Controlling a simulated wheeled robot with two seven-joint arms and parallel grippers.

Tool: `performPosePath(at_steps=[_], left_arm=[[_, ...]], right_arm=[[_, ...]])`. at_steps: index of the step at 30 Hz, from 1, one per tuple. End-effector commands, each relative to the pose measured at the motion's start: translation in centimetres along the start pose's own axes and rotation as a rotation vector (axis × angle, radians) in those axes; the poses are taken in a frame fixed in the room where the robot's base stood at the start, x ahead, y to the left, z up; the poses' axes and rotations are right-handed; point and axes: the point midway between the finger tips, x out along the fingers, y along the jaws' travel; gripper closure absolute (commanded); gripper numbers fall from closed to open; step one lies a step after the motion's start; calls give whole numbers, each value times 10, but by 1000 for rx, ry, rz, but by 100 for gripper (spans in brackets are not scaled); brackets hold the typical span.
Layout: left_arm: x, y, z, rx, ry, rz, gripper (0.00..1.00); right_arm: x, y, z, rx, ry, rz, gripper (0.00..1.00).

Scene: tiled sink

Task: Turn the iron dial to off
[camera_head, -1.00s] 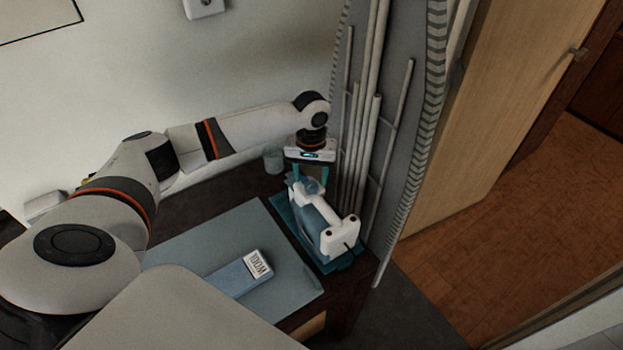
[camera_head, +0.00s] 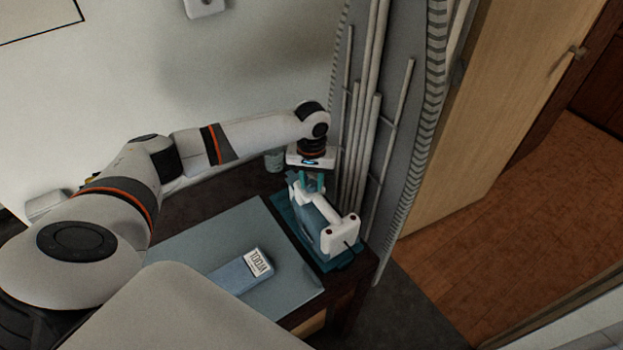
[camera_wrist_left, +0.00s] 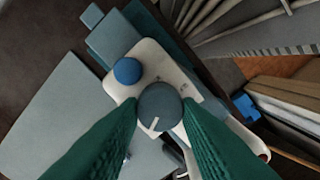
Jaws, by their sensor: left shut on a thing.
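The white iron (camera_head: 326,219) rests on a teal stand (camera_head: 292,229) at the right end of the dark table in the head view. In the left wrist view the iron's white body (camera_wrist_left: 151,56) carries a grey round dial (camera_wrist_left: 159,106) with a white pointer mark and a blue button (camera_wrist_left: 127,70). My left gripper (camera_head: 311,184) is over the iron. Its green fingers (camera_wrist_left: 160,112) are shut on the dial, one on each side. The pointer mark points toward the lower left in the wrist view. My right gripper is not in view.
A blue-grey mat (camera_head: 199,238) lies on the table with a blue box marked WOOL (camera_head: 242,272). A folded ironing board with pale legs (camera_head: 372,110) leans close at the right, near the arm.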

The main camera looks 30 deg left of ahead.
Motion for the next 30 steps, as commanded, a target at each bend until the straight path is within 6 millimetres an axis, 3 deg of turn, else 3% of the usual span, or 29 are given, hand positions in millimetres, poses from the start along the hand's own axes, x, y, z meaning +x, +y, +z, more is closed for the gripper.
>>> performPosePath(at_steps=[8,21,30], left_arm=[[-6,0,-1,-111,4,0,92],[-6,-1,-1,-449,5,1,92],[-3,-2,0,-615,2,1,92]], right_arm=[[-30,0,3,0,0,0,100],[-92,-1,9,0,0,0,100],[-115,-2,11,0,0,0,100]])
